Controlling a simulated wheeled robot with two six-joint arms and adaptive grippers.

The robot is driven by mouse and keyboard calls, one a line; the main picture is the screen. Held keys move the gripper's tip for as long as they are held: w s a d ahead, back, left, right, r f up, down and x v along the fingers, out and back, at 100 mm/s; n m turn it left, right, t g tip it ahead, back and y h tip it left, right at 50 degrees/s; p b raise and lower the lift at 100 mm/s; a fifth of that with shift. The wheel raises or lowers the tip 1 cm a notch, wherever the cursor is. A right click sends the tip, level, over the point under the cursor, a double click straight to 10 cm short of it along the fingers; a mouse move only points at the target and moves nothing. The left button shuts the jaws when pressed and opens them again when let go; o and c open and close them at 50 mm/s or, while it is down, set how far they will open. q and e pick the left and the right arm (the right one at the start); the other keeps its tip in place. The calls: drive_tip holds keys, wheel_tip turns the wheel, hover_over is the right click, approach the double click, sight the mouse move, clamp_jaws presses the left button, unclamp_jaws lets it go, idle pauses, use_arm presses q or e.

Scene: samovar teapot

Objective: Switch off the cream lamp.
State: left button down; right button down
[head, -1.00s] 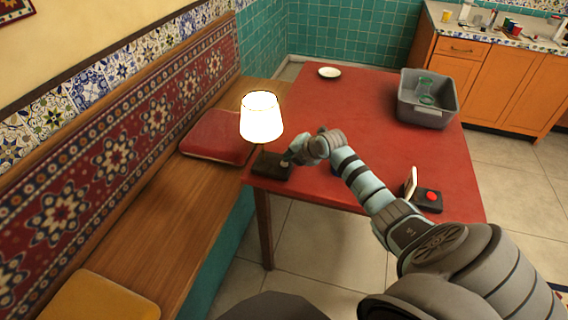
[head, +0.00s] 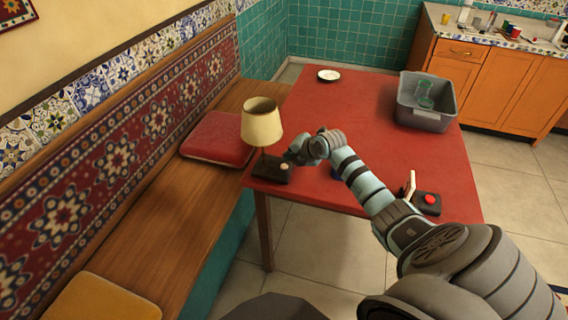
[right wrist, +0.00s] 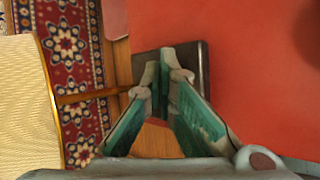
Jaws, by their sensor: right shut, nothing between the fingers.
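The cream lamp (head: 262,126) stands at the near left corner of the red table, and its shade is dark, with no light in it. Its dark base (head: 266,173) has a small pale button (head: 284,166) on top. My right gripper (head: 291,158) is shut and empty beside the base, close to the button. In the right wrist view the closed fingers (right wrist: 164,66) are in front of the dark base (right wrist: 204,62), and the cream shade (right wrist: 25,105) fills the left edge. The button is not clear there. My left gripper is not in view.
A grey bin (head: 425,117) with green glasses stands at the table's far right. A black box with a red button (head: 430,199) and a pale upright piece (head: 410,184) are near the right edge. The table's middle back (head: 350,105) is clear.

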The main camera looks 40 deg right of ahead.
wheel_tip(320, 180, up, 6)
drive_tip(key=p, duration=0.5)
drive_tip(key=shift+f, duration=0.1)
